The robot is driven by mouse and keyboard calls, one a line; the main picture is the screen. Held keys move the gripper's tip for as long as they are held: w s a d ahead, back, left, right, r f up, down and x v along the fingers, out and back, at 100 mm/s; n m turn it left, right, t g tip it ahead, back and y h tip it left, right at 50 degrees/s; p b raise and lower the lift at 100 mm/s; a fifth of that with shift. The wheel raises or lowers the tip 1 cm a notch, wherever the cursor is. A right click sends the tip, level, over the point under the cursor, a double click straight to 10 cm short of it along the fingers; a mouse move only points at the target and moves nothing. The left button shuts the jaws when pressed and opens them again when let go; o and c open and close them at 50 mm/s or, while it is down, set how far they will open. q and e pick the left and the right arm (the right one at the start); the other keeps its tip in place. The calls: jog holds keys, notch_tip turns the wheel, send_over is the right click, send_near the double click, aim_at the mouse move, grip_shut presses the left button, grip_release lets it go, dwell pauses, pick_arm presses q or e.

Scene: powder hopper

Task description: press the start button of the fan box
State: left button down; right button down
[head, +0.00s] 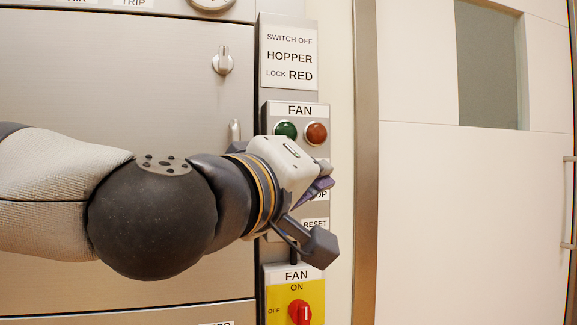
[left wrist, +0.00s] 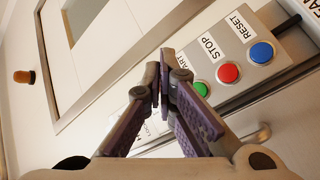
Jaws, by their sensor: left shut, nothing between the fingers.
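The fan box (head: 322,110) is a grey panel headed FAN, with a green lamp (head: 286,131) and a dark red lamp (head: 317,133). My left gripper (head: 324,184) is in front of its lower part and hides the buttons in the head view. In the left wrist view the green start button (left wrist: 202,88) is partly covered by a finger; its label is partly readable. Beside it are the red STOP button (left wrist: 228,73) and the blue RESET button (left wrist: 261,53). My left gripper (left wrist: 165,70) is shut and empty, near the start button; contact cannot be told. My right gripper is not in view.
A yellow plate with a red rotary switch (head: 299,311) is below the fan box. A HOPPER sign (head: 289,57) is above it. A metal handle (head: 235,130) and a small knob (head: 223,63) are on the steel panel to the left. A pale door (head: 460,200) is at right.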

pick_arm(q)
jog(key=shift+w, duration=0.1)
